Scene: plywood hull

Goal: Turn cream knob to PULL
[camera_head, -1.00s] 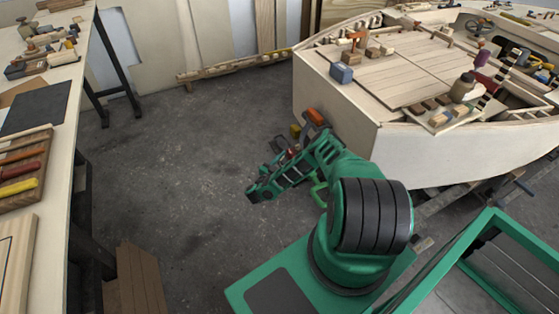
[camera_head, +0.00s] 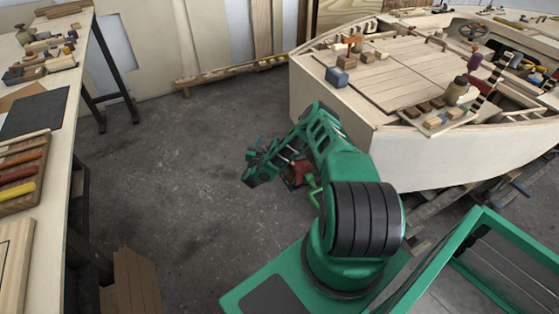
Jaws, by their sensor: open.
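I cannot make out a cream knob or a PULL marking in this view; they are too small to tell or out of sight. My gripper (camera_head: 255,167) is at the end of my green arm, over the bare floor left of the boat hull. Its jaws are small here but stand open, with nothing seen between them. The plywood boat hull (camera_head: 450,160) fills the right of the view, and my gripper is clear of it.
A blue block (camera_head: 337,77), a jar (camera_head: 456,91) and several wooden pieces sit on the deck (camera_head: 390,70). A workbench (camera_head: 60,190) with tools runs along the left. A low rack (camera_head: 235,72) lies by the back wall. The floor (camera_head: 170,190) between is clear.

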